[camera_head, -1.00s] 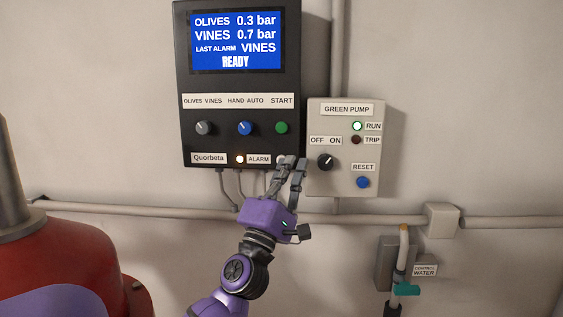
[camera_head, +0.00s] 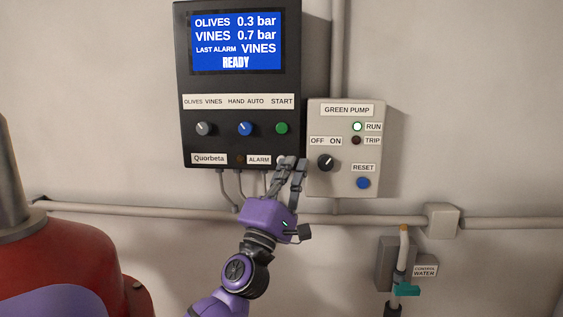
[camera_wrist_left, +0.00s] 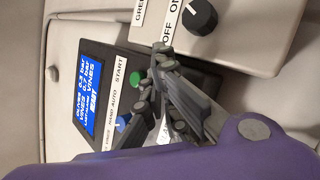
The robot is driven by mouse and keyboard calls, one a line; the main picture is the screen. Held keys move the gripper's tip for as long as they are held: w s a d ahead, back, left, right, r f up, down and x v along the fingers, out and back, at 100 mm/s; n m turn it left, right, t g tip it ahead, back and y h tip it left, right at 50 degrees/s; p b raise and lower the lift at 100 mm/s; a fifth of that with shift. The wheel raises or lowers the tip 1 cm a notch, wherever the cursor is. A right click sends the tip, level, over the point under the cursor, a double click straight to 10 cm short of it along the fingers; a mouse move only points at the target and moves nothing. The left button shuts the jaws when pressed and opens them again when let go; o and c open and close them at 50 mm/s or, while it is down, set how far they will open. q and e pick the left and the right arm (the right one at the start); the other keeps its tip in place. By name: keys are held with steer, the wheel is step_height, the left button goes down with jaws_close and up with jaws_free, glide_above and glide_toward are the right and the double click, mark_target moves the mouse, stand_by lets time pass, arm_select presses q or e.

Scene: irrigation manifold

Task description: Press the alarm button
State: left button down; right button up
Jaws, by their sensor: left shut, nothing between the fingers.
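The black control box (camera_head: 228,145) hangs on the wall. Its ALARM label (camera_head: 259,160) is at the lower edge, with a small dark lamp (camera_head: 240,160) to the left. A small pale part (camera_head: 280,160) shows right of the label, mostly hidden behind my fingers; I cannot make out the button clearly. My left gripper (camera_head: 291,161) is shut and empty, its fingertips at the box's lower right corner. I cannot tell whether they touch. In the left wrist view, the fingers (camera_wrist_left: 160,78) cover the box's lower right part. My right gripper is not in view.
The grey green-pump box (camera_head: 345,185) is close right of my fingers, with its OFF/ON knob (camera_head: 326,163) and blue reset button (camera_head: 363,183). The box's screen (camera_head: 237,42) reads READY. A pipe (camera_head: 130,210) runs along the wall below. A red tank (camera_head: 75,260) stands at lower left.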

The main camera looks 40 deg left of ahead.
arm_select(q)
steer(key=shift+s+d, duration=0.5)
steer(key=shift+s, duration=0.1)
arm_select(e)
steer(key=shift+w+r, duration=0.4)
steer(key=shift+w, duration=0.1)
arm_select(q)
steer(key=shift+s+d+p, duration=0.8)
steer(key=shift+s+d, duration=0.8)
steer(key=shift+s, duration=0.3)
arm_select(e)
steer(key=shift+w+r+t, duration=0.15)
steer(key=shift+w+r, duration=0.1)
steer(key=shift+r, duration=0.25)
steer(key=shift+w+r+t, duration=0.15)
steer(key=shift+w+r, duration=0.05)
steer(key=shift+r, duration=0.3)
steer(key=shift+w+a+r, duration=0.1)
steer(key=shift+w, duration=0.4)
